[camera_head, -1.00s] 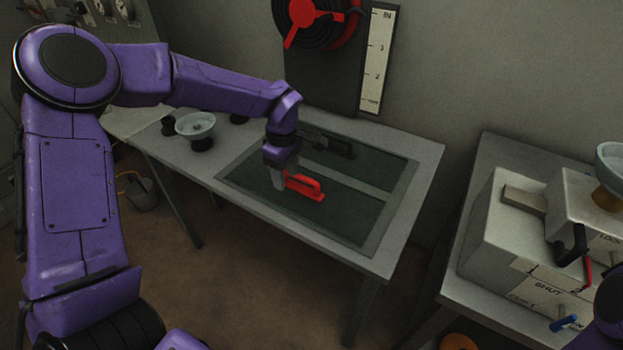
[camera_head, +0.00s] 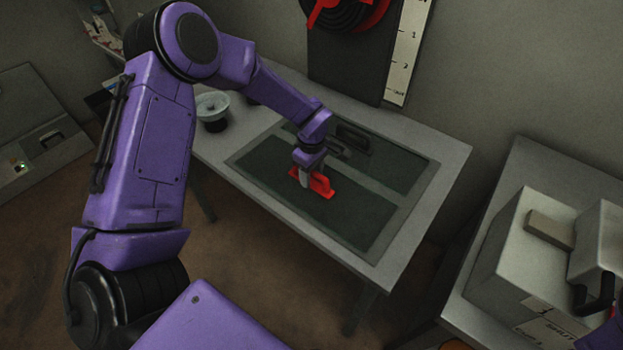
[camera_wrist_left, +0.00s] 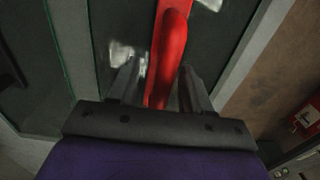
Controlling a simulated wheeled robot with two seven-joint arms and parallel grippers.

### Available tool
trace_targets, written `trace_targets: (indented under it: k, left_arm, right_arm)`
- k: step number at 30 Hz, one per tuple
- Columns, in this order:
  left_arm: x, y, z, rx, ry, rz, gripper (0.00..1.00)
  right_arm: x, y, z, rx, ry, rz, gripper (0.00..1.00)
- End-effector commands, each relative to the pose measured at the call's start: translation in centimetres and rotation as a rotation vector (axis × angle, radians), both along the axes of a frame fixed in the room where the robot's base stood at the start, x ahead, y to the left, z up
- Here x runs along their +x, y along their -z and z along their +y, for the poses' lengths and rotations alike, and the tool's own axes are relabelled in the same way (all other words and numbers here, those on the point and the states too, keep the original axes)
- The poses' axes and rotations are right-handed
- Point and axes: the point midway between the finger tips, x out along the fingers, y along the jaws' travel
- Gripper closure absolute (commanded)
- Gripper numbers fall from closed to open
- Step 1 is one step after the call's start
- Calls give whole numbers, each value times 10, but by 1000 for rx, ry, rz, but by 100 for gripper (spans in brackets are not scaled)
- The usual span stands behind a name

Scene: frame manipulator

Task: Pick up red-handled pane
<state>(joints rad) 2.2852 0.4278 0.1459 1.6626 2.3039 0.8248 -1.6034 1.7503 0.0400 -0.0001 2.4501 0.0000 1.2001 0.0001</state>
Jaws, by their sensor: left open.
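The red-handled pane (camera_head: 285,195) is a dark glass sheet lying flat in the front part of a frame on the table. Its red handle (camera_head: 320,184) stands up from the glass. My left gripper (camera_head: 305,178) points down at the left part of this handle. In the left wrist view, the red handle (camera_wrist_left: 171,50) runs between the two open fingers of my left gripper (camera_wrist_left: 158,82). I cannot tell whether a finger touches it. The fingers hide part of the handle in the head view.
A second pane with a dark handle (camera_head: 352,136) lies behind. A pale bowl on a dark base (camera_head: 212,108) stands on the table's left end. A red reel (camera_head: 340,12) and a white scale (camera_head: 408,55) are at the wall. A pale boxy machine (camera_head: 525,250) stands at right.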

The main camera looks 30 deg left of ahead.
Motion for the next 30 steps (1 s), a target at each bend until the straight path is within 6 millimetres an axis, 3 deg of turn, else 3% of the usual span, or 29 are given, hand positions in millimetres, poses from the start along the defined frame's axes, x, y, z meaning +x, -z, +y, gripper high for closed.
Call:
trace_targets:
  k: [3, 9, 12, 14, 30]
  left_arm:
    - [-1, 11, 1, 0, -1, 1, 51]
    - [-1, 12, 1, -1, -3, -1, 51]
    - [-1, 12, 1, -1, -3, -1, 84]
    - [-1, 12, 1, -1, -3, -1, 100]
    - [-1, 11, 2, -1, -4, -1, 100]
  right_arm:
    - [0, -3, 0, 0, 0, 0, 57]
    - [0, -2, 0, 0, 0, 0, 57]
    - [0, -2, 0, 0, 0, 0, 57]
    - [0, -2, 0, 0, 0, 0, 57]
    - [0, -2, 0, 0, 0, 0, 57]
